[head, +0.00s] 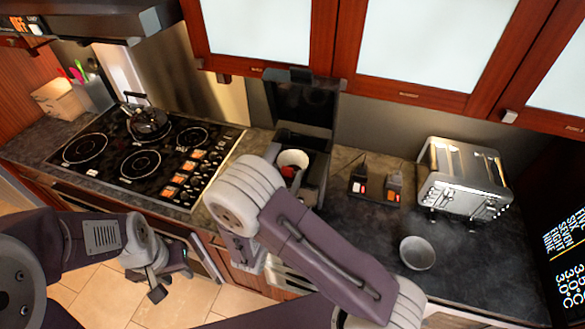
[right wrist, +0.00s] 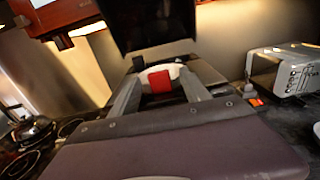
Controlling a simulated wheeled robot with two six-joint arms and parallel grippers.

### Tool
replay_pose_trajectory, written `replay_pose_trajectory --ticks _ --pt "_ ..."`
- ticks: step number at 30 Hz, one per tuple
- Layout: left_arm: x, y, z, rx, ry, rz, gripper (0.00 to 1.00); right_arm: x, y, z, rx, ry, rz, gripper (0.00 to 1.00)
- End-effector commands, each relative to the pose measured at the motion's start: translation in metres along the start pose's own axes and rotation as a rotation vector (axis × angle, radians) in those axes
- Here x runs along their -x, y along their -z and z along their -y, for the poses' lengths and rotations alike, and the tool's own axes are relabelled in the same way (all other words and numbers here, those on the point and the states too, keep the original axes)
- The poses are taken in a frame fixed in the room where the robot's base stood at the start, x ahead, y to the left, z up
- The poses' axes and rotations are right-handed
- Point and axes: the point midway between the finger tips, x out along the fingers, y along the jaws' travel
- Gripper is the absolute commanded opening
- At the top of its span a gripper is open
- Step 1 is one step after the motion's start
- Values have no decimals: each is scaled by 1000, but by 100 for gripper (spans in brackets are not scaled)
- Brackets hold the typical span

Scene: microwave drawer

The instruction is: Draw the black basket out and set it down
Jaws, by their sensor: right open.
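A black boxy unit (head: 313,172) stands on the counter below a raised dark panel (head: 300,105). A white round container (head: 293,158) with something red in it shows in its top. I cannot tell for sure which black part is the basket. In the right wrist view, my right gripper (right wrist: 161,82) is open, its two grey fingers pointing at the unit, with a red patch (right wrist: 160,82) seen between them. My right arm hides the unit's lower front and that gripper in the head view. My left gripper (head: 171,280) hangs over the floor, fingers apart and empty.
A cooktop (head: 140,162) with a kettle (head: 148,120) lies left of the unit. Red cabinets (head: 345,40) hang above. Dark counter around the bowl is clear.

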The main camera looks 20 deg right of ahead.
Motion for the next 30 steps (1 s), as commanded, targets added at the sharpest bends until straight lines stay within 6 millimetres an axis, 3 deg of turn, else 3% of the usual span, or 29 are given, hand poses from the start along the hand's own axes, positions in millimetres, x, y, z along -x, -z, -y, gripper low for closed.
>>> replay_pose_trajectory --ticks 4,9,10,30 --pt "-1 0 0 0 0 0 36 0 1 0 0 -1 0 52" --pt "-1 0 0 0 0 0 36 1 1 0 0 -1 0 4" --pt "-1 0 0 0 0 0 36 1 1 0 0 -1 0 0" --pt "-1 0 0 0 0 0 36 1 0 0 0 -1 0 0"
